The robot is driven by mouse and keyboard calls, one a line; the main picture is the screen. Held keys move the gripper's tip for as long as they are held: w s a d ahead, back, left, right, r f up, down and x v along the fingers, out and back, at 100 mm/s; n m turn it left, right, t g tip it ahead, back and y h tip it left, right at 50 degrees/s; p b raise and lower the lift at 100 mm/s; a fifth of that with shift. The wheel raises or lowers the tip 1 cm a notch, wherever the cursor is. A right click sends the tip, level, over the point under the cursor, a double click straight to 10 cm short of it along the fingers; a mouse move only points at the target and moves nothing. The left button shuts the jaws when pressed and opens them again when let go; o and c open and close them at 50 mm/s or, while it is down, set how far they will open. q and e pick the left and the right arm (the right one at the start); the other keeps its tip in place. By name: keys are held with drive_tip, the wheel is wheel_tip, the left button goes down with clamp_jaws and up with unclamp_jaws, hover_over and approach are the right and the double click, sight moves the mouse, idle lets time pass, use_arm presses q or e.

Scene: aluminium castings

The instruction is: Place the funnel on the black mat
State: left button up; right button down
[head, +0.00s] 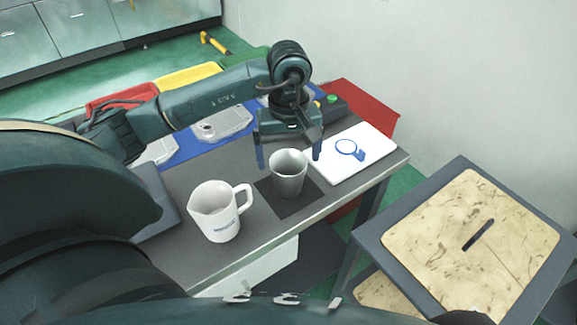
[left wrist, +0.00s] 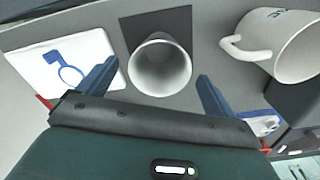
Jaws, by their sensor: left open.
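A light grey tapered vessel (head: 289,175), the only thing here shaped like the funnel, stands upright on the black mat (head: 292,207). Its wide mouth faces up; any spout is hidden. In the left wrist view the vessel (left wrist: 160,68) stands over one end of the mat (left wrist: 172,22). My left gripper (head: 289,153) is open, pointing down, with one blue finger to each side of the vessel's mouth. In the left wrist view a gap shows between the vessel and each finger of the gripper (left wrist: 157,76). My right gripper is not in view.
A white jug (head: 215,215) stands left of the mat. A white board (head: 345,165) with a blue ring-shaped tool (head: 349,150) lies to the right. Metal castings (head: 222,125) lie on a blue surface behind. The grey table's front edge is close to the mat.

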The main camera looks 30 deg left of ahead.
use_arm(q)
wheel_tip(320, 180, up, 8)
drive_tip(key=shift+f, duration=0.2)
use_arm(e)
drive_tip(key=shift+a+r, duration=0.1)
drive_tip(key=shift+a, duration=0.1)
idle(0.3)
